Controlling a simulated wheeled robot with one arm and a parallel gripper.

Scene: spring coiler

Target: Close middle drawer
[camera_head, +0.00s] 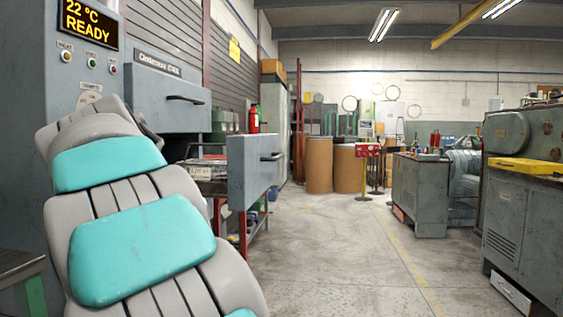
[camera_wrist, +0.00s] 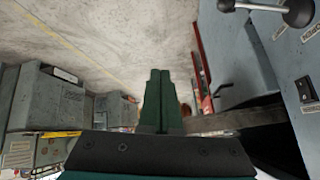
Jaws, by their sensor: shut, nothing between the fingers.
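A drawer with a grey front panel (camera_head: 250,172) and a dark handle (camera_head: 271,157) stands pulled out from the machine on the left in the head view. Behind its front lies an open tray area with a labelled box (camera_head: 203,169). Above and nearer is another grey front (camera_head: 160,98) with a dark handle (camera_head: 185,98). Which of these is the middle drawer is not marked. My grey and teal arm fills the left foreground; my gripper is not visible there. In the wrist view my gripper (camera_wrist: 160,78) has its green fingers together and empty, apart from any handle.
A grey control cabinet (camera_head: 70,120) with a READY display stands at far left. The concrete floor (camera_head: 340,250) between is clear. A metal lever (camera_wrist: 262,7) shows in the wrist view.

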